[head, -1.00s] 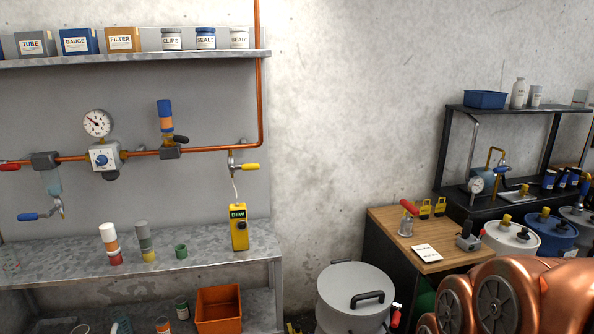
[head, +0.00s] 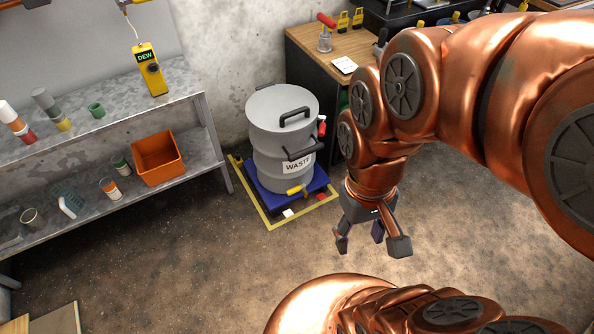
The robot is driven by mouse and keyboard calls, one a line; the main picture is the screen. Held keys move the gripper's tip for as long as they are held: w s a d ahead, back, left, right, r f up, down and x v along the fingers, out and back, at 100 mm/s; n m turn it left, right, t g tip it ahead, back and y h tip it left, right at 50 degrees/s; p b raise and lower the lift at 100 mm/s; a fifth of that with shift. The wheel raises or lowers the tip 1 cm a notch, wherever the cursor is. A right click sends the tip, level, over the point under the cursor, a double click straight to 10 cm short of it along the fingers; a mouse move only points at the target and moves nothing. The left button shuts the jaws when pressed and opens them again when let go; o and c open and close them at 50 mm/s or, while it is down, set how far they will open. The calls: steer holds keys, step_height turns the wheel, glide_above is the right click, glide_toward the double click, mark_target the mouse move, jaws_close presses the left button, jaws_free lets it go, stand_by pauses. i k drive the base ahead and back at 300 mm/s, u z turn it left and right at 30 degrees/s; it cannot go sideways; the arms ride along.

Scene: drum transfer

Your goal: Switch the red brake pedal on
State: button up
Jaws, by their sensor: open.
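A small red pedal (head: 321,197) shows low at the right front edge of the blue drum dolly (head: 258,198). A small white pedal (head: 288,213) sits to its left on the same edge. The red pedal is too small to tell its position. A grey drum (head: 268,165) marked WASTE stands upright on the dolly. My gripper (head: 371,243) is open and empty, pointing down over the floor, to the right of and in front of the dolly in the picture. It is apart from both pedals.
Yellow tape (head: 262,209) edges the floor around the dolly. A yellow-handled valve (head: 296,190) sticks out low on the drum. A metal shelf (head: 196,116) stands left, and a wood-topped cabinet (head: 309,42) behind right. The floor in front is clear.

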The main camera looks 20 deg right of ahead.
mark_target(321, 197)
steer(key=k, duration=0.5)
steer(key=z, duration=1.15)
steer(key=i, duration=0.85)
steer(key=u, duration=2.25)
